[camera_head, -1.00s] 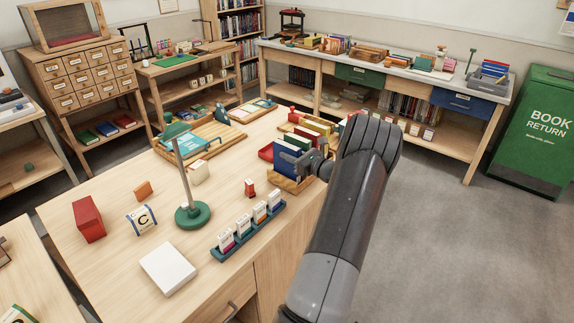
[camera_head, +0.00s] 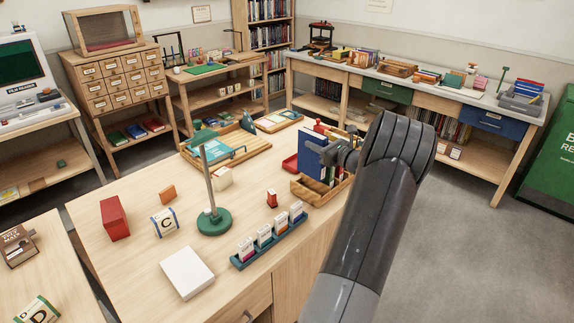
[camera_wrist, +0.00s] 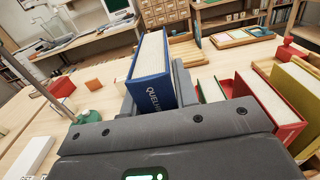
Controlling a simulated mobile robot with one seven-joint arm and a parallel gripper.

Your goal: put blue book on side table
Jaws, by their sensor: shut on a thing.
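The blue book (camera_head: 312,158) stands upright in my gripper (camera_head: 334,158), above the wooden book rack (camera_head: 318,193) on the big desk. I cannot tell for sure which table is the side table; a small wooden table with a green mat (camera_head: 210,70) stands at the back.
A red book (camera_wrist: 262,105) and a yellow-green book (camera_wrist: 297,85) stand close right of my gripper. A green-based lamp (camera_head: 214,221), a card holder (camera_head: 270,242) and a wooden tray (camera_head: 250,150) are on the desk. Another table (camera_head: 62,262) is at lower left.

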